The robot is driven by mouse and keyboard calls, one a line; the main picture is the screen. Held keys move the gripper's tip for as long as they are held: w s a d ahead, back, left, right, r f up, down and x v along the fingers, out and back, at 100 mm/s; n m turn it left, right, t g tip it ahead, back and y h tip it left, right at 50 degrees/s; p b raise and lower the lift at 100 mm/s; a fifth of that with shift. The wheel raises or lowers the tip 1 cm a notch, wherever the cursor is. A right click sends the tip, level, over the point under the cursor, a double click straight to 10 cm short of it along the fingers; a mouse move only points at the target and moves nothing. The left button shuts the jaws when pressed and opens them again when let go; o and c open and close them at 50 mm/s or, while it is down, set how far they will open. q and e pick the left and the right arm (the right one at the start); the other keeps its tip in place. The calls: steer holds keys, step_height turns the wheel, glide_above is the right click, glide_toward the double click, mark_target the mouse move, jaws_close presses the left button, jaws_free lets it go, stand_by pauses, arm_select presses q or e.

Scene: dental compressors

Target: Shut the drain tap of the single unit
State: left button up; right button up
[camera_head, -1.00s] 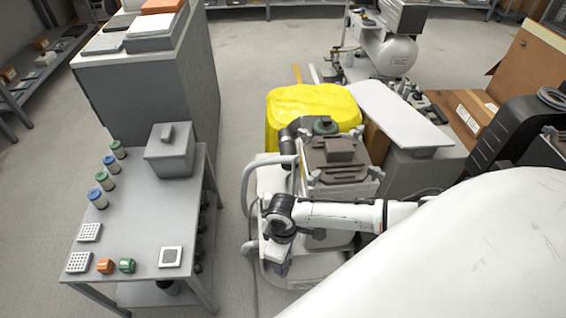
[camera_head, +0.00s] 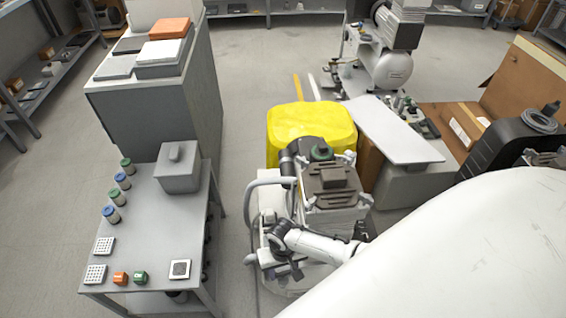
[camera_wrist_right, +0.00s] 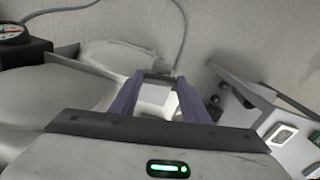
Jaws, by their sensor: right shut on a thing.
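The single unit (camera_head: 332,200), a pale compressor with a dark ribbed top, stands right of the grey table. My right gripper (camera_head: 284,272) is low at its near left side, pointing down. In the right wrist view my right gripper (camera_wrist_right: 158,84) has its purple fingers shut on a small pale block-like part (camera_wrist_right: 156,95), apparently the drain tap. The pale rounded body of the unit (camera_wrist_right: 50,95) lies left of the fingers there. The tap cannot be made out in the head view, and its turn position is unclear. My left gripper is not in view.
The grey table (camera_head: 150,215) with jars, a grey box and small blocks stands close on the left; its edge also shows in the right wrist view (camera_wrist_right: 245,105). A yellow cover (camera_head: 310,128) lies behind the unit. A hose (camera_wrist_right: 182,30) runs along the floor. Floor between table and unit is narrow.

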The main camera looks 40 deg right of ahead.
mark_target(283, 273)
steer(key=shift+w+r+m+p, duration=0.1)
steer(key=shift+m+p, duration=0.35)
steer(key=shift+m, duration=0.55)
steer(key=o, duration=1)
steer(key=shift+o, duration=0.2)
step_height(283, 273, up, 8)
steer(key=p, duration=0.3)
steer(key=shift+p, duration=0.35)
steer(key=shift+r, duration=1.1)
